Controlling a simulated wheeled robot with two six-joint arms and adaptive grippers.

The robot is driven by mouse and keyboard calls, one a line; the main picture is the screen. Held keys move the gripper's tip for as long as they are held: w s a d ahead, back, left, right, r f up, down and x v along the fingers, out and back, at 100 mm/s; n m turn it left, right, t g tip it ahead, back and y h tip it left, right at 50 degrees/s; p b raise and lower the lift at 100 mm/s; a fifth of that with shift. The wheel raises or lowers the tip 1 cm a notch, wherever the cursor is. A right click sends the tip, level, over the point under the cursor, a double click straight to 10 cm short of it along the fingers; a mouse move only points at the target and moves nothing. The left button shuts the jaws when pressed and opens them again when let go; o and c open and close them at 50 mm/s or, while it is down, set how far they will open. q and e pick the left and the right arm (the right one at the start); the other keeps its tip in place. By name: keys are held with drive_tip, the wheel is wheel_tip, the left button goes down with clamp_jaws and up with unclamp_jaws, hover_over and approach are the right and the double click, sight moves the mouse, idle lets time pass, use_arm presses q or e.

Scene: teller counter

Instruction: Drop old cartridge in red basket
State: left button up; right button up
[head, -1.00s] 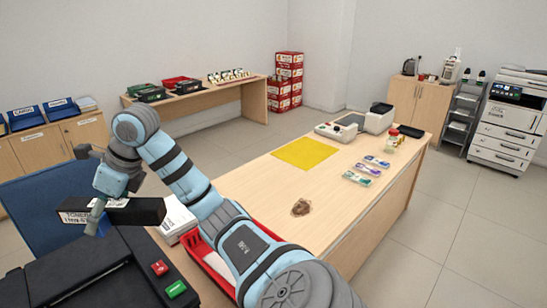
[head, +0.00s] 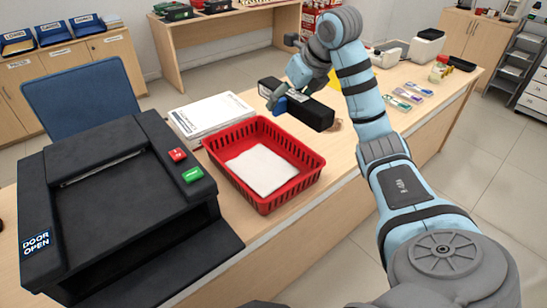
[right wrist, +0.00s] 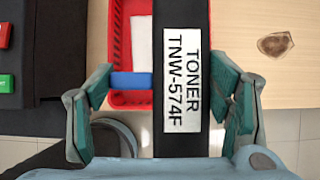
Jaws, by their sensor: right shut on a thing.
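My right gripper (head: 283,97) is shut on a black toner cartridge (head: 308,114), which it holds up in the air near the far right corner of the red basket (head: 286,197). In the right wrist view the cartridge (right wrist: 182,145) lies between the fingers, with a white label reading TONER TNW-574F and a blue tab (right wrist: 132,81) on its left side. The red basket (right wrist: 121,35) shows beyond and left of it there. A white sheet (head: 262,170) lies in the basket. My left gripper is out of view.
A black printer (head: 125,205) marked DOOR OPEN, with red and green buttons, stands left of the basket. A white paper pack (head: 205,110) lies behind the basket. A brown stain (right wrist: 275,45) is on the counter at right. A blue chair (head: 82,95) stands behind the printer.

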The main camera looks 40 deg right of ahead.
wheel_tip(320, 180, down, 18)
drive_tip(key=b, duration=0.9)
drive_tip(key=shift+f, duration=0.25)
drive_tip(key=shift+s+f, duration=0.1)
drive_tip(key=shift+f+b, duration=0.3)
drive_tip(key=shift+f, duration=0.05)
drive_tip(key=o, duration=1.4)
drive_tip(key=shift+o, duration=0.6)
